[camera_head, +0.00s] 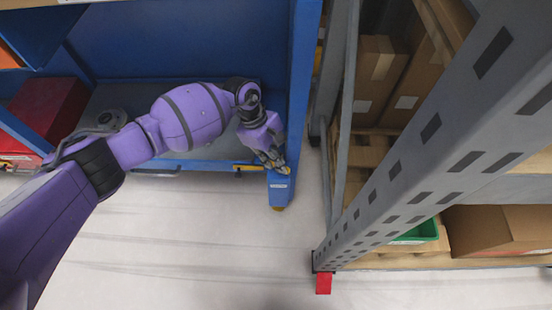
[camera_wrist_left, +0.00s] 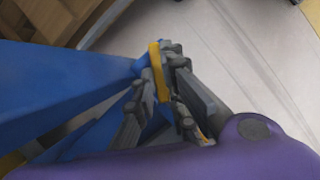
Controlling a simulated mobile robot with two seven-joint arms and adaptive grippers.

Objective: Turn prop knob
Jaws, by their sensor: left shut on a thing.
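My left gripper (camera_head: 275,161) reaches in from the left to the front end of the blue frame. In the left wrist view, its two dark grey fingers (camera_wrist_left: 168,85) are closed on a yellow piece (camera_wrist_left: 157,72), which may be the prop knob. The piece is narrow and upright in that view and sits at the end of a blue beam. In the head view the fingers hide most of it, and I cannot tell how far it is turned. My right gripper is not in view.
A blue post (camera_head: 303,80) rises beside the gripper. A grey perforated rack upright (camera_head: 430,130) stands to the right, with cardboard boxes (camera_head: 375,75) and a green bin (camera_head: 418,232) on its shelves. A red case (camera_head: 45,110) sits far left. The pale floor (camera_head: 180,240) in front is clear.

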